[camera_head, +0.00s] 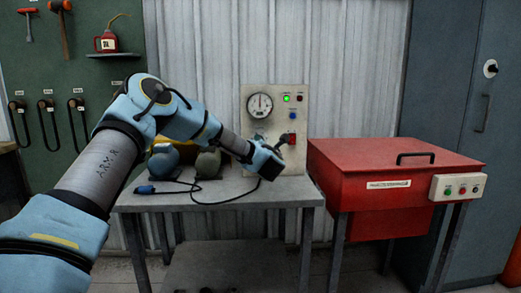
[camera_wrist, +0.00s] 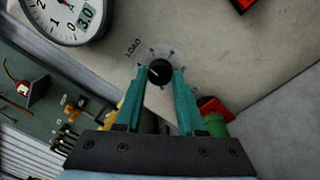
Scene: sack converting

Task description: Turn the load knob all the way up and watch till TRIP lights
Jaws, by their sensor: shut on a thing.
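The black load knob (camera_wrist: 159,71) sits on a pale dial marked LOAD, and its light pointer mark faces up and left in the wrist view. My gripper (camera_wrist: 160,77) has its two teal fingers shut on it, one on each side. In the head view my gripper (camera_head: 271,163) is in front of the lower part of the cream test panel (camera_head: 299,160). A round gauge (camera_head: 260,105) is above the knob; the wrist view shows its digits, 3.0. The green lamp (camera_head: 286,98) is lit and the red lamp (camera_head: 299,98) looks dark. Lamp labels are too small to read.
A blue button (camera_head: 292,115) and a red switch (camera_head: 291,138) are on the panel's right. A cable with a blue plug (camera_head: 145,189) lies across the grey bench (camera_head: 235,190). Two rounded objects stand behind my arm. A red lidded cabinet (camera_head: 370,190) stands to the right.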

